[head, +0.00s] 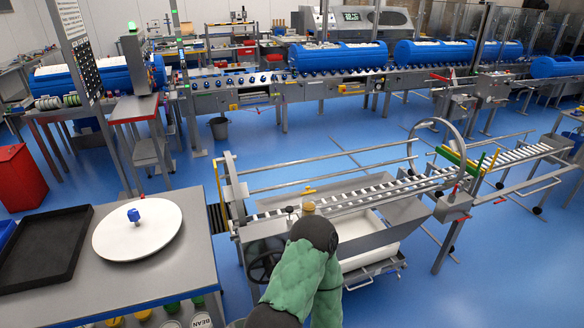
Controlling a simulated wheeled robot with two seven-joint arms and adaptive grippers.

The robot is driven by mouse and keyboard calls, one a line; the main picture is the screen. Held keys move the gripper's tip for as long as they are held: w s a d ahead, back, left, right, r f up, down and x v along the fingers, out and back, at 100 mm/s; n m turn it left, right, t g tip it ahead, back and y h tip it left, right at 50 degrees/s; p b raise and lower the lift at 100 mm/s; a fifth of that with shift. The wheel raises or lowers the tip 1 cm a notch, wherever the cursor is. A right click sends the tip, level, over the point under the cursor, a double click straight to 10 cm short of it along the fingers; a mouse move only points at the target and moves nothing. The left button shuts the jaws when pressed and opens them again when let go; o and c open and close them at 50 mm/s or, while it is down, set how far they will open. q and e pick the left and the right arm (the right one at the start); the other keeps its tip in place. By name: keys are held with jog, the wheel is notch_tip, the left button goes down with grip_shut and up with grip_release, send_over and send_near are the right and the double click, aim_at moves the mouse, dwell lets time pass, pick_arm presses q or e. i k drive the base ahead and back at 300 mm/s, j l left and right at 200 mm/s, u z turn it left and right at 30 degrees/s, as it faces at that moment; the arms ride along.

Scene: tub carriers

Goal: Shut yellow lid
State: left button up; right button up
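No yellow lid can be made out for certain. Small yellow round tops (145,315) show at the bottom edge, below the front of the left table, partly cut off by the frame. A yellow-brown knob (309,207) stands on the roller machine just behind my bent arm. One arm of mine, in a green padded sleeve with dark joints, comes up from the bottom middle and bends back down. Its gripper is out of the frame, and no other gripper shows.
The left steel table (150,285) carries a white round disc (150,236) with a blue knob and a black tray (45,250). A roller conveyor (345,197) with a steel trough (365,235) stands ahead.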

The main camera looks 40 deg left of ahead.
aim_at(308, 192)
jog(key=i+l+u, duration=0.1)
jog(key=u, duration=0.35)
jog(key=i+l+u, duration=0.2)
jog(key=u, duration=0.25)
jog(key=i+l+u, duration=0.25)
jog(key=u, duration=0.2)
jog(key=i+l+u, duration=0.15)
jog(key=l+u, duration=0.15)
jog(key=u, duration=0.15)
jog(key=i+l+u, duration=0.1)
jog(key=l+u, duration=0.2)
jog(key=u, duration=0.15)
